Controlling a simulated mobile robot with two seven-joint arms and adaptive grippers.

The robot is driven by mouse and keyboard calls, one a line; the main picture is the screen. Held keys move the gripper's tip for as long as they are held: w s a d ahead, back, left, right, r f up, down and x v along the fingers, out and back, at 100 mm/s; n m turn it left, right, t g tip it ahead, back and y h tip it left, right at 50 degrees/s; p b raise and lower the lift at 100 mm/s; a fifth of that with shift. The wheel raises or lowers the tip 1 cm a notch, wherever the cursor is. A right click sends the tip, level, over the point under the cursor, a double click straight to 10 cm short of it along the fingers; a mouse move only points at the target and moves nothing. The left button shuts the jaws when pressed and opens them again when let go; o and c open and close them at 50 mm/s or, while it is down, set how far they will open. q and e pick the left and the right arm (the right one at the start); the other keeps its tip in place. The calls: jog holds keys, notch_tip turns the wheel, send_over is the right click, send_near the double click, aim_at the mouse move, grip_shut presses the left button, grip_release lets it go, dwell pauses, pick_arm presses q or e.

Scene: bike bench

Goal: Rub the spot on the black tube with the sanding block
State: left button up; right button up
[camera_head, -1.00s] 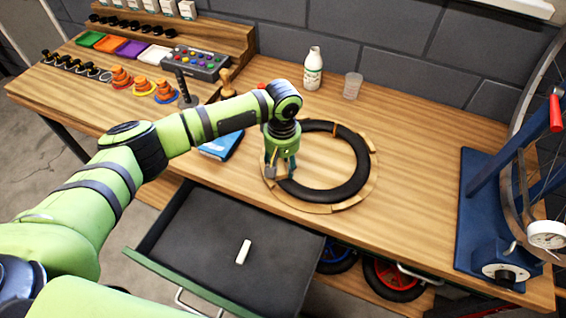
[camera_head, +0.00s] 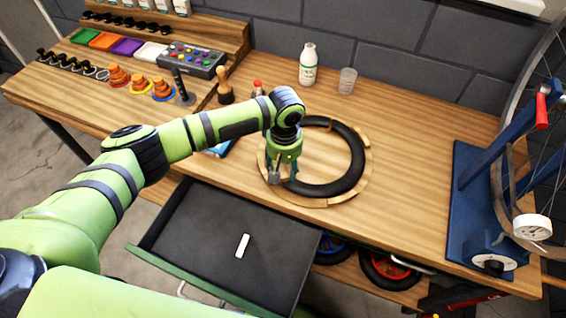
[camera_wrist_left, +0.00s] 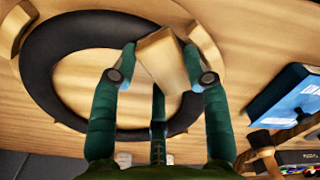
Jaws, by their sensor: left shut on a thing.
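The black tube (camera_head: 352,172) lies as a ring on the bench, inside a wooden ring-shaped holder (camera_head: 318,202). It also shows in the left wrist view (camera_wrist_left: 42,62). My left gripper (camera_head: 282,175) is over the left part of the ring and points down. In the left wrist view it (camera_wrist_left: 160,70) is shut on a tan sanding block (camera_wrist_left: 163,58), which sits between the fingertips in front of the tube and holder. I cannot tell whether the block touches the tube. The spot is not visible. My right gripper is not in view.
A blue box (camera_wrist_left: 290,95) lies left of the ring. A white bottle (camera_head: 308,65) and a clear cup (camera_head: 347,81) stand behind. An open drawer (camera_head: 200,240) in front holds a white piece (camera_head: 242,246). A blue wheel stand (camera_head: 470,210) is at right.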

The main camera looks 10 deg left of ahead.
pick_arm(q)
jog(key=shift+w+a+r, duration=0.1)
jog(key=shift+w+a, duration=0.85)
jog(key=shift+w, duration=0.05)
jog(key=shift+d, duration=0.1)
jog(key=shift+s+d+p, duration=0.95)
jog(key=shift+s+p, duration=0.05)
jog(key=shift+p, duration=0.05)
jog(key=shift+w+a, duration=0.1)
jog(key=shift+a, duration=0.05)
jog(key=shift+w+a+b, duration=0.4)
jog(key=shift+w+a, duration=0.5)
jog(key=shift+a, duration=0.05)
